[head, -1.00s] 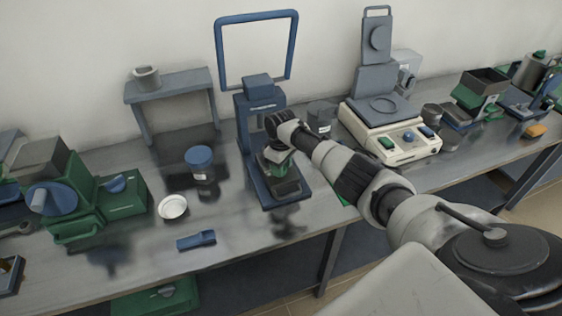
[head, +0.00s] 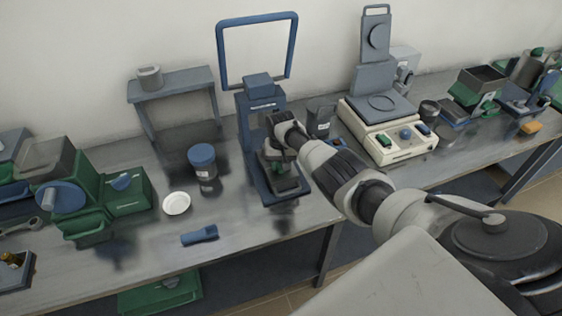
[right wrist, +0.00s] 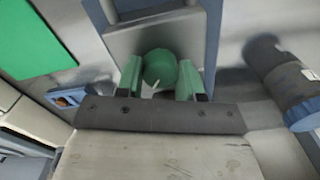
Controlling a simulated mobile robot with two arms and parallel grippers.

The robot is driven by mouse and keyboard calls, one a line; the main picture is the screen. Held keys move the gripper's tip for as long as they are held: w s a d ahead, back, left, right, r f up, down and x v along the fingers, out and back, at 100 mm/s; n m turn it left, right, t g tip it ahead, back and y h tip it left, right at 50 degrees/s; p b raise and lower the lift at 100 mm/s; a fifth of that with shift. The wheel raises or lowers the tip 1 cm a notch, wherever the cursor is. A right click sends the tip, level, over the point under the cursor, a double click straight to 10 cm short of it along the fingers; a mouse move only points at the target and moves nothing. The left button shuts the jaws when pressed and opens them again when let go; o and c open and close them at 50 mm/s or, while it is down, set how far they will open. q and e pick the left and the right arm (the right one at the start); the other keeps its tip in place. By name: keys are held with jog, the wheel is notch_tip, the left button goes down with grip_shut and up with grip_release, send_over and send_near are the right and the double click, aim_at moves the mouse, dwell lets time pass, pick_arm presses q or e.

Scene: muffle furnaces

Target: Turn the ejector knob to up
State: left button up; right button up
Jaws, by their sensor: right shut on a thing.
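The ejector knob (right wrist: 160,66) is round and green with a short white mark near its lower edge. In the right wrist view it sits between the two green fingers of my right gripper (right wrist: 160,80), which is shut on it. The knob is at the front of a grey block on the blue press (head: 247,135). In the head view my right gripper (head: 283,168) is at the lower part of this press, and my wrist hides much of the knob. My left gripper is not in view.
A blue-lidded jar (head: 203,160), a white dish (head: 176,203) and a blue tool (head: 199,235) lie left of the press on the bench. A grey canister (head: 320,120) and a cream instrument (head: 395,145) stand to its right. A green machine (head: 95,195) is at left.

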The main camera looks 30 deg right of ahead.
jog(key=shift+r+m+p, duration=0.1)
jog(key=shift+m+p, duration=0.25)
jog(key=shift+m, duration=1.95)
jog(key=o, duration=0.9)
jog(key=shift+r, duration=0.2)
jog(key=shift+r+p, duration=1.15)
jog(key=shift+r, duration=4.05)
jog(key=shift+f, duration=0.1)
